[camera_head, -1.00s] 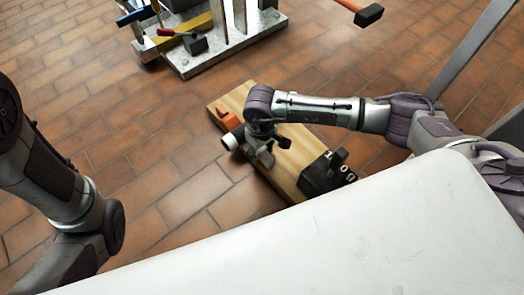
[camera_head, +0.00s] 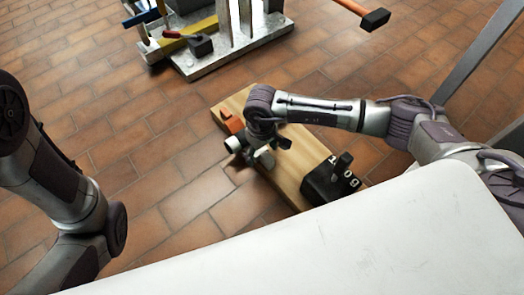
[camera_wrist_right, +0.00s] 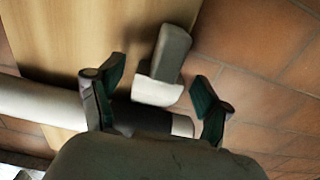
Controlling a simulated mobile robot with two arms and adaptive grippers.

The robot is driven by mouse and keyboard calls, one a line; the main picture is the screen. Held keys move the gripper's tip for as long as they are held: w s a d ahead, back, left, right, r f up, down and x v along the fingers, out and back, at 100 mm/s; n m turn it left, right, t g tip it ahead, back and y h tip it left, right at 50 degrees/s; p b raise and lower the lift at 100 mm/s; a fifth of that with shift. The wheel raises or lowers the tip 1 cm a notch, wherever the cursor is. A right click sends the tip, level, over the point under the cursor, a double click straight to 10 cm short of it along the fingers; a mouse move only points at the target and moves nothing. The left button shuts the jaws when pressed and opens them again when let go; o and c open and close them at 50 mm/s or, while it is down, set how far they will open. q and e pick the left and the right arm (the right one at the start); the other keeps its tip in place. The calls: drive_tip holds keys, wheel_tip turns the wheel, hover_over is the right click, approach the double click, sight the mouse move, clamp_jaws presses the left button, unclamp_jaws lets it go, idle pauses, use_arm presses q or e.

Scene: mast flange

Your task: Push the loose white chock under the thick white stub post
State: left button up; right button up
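A pale grey-white block, apparently the chock (camera_wrist_right: 158,92), lies at the wooden board's edge in the right wrist view; it is small in the head view (camera_head: 265,159). A thick white cylinder, apparently the stub post (camera_wrist_right: 38,104), comes in from the left of the wrist view and passes behind my near finger. Its white end also shows in the head view (camera_head: 232,144). My right gripper (camera_wrist_right: 160,88) is open, with green-padded fingers on either side of the chock; I cannot tell whether they touch it. My left gripper is out of view.
The wooden board (camera_head: 290,178) lies on brown floor tiles. An orange block (camera_head: 233,121) sits at its far end and a black numbered block (camera_head: 328,183) at its near end. A metal bench base (camera_head: 230,45) with tools stands behind; a hammer head (camera_head: 375,19) shows at top right.

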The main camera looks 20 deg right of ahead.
wheel_tip(320, 180, up, 12)
idle(0.7)
idle(0.5)
